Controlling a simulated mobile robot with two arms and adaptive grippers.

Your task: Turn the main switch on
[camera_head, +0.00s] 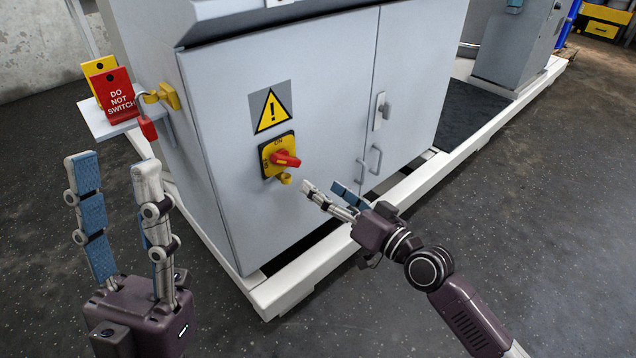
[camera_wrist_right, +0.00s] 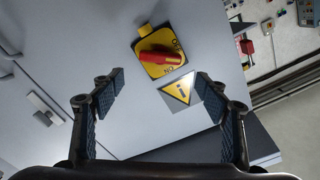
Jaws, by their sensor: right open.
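The main switch (camera_head: 279,156) is a yellow plate with a red rotary handle (camera_head: 287,160) on the front door of the grey cabinet. In the head view the handle lies roughly level and points right, with the ON mark above it. A yellow tab sticks out below the plate. The switch also shows in the right wrist view (camera_wrist_right: 160,60), beyond and between the fingertips. My right gripper (camera_head: 325,190) is open and empty, a little right of and below the switch, apart from it. My left gripper (camera_head: 115,165) is open and empty, left of the cabinet.
A yellow warning triangle (camera_head: 271,110) is above the switch. A side shelf (camera_head: 95,122) carries a red DO NOT SWITCH tag (camera_head: 117,97), with a red padlock (camera_head: 147,127) and yellow hasp (camera_head: 163,96) beside it. Door handles (camera_head: 381,110) are to the right. A white base rail (camera_head: 300,283) runs below.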

